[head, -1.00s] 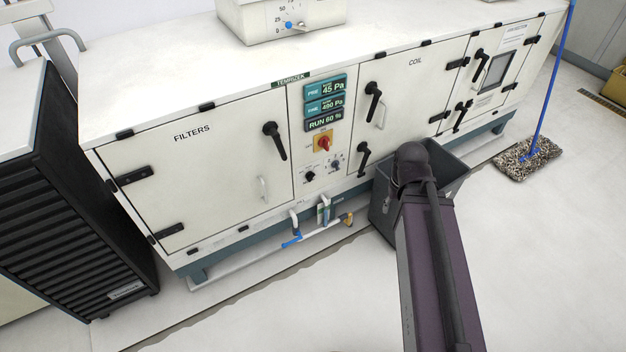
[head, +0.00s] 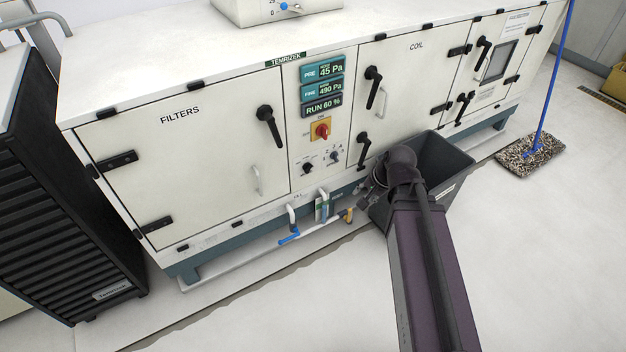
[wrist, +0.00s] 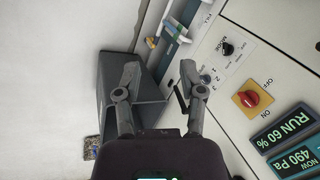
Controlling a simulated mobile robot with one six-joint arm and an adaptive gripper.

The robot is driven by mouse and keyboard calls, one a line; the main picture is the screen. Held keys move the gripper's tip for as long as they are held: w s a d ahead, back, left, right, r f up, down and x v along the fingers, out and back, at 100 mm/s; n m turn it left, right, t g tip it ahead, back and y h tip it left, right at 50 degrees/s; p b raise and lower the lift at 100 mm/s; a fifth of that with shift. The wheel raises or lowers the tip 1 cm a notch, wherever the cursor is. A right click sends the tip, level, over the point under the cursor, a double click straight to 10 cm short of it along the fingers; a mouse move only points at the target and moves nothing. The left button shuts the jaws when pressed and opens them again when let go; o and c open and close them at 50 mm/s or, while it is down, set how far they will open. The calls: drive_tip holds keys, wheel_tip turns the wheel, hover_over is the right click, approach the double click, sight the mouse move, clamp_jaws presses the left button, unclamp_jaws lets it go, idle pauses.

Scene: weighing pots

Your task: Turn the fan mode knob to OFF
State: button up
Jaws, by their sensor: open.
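The control panel has a black knob (head: 308,168) at lower left and a smaller knob (head: 334,156) to its right, with marks around it. My gripper (wrist: 160,76) is open and empty, apart from the panel. In the head view my arm's end is low, right of the panel, and the fingers are hard to make out.
A red switch on a yellow plate (head: 321,131) sits above the knobs, below lit displays (head: 322,88). A grey bin (head: 440,160) stands close beside my arm. Door handles (head: 364,150) and pipes (head: 318,228) stick out near the panel.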

drive_tip(key=w+a+f+m+t+y+b, duration=0.3)
drive_tip(key=w+f+m+t+b, duration=0.3)
drive_tip(key=m+b, duration=1)
drive_tip(key=w+a+f+m+t+y+b, duration=0.3)
drive_tip(key=w+a+f+m+t+b, duration=0.2)
drive_tip(key=w+f+m+b, duration=0.5)
wheel_tip(320, 180, down, 3)
drive_tip(key=m+t+b, duration=0.1)
drive_tip(key=m+b, duration=0.5)
drive_tip(key=b, duration=0.2)
drive_tip(key=shift+a+r+m+y, duration=0.15)
drive_tip(key=shift+a+m+y, duration=0.15)
drive_tip(key=shift+a+y, duration=0.1)
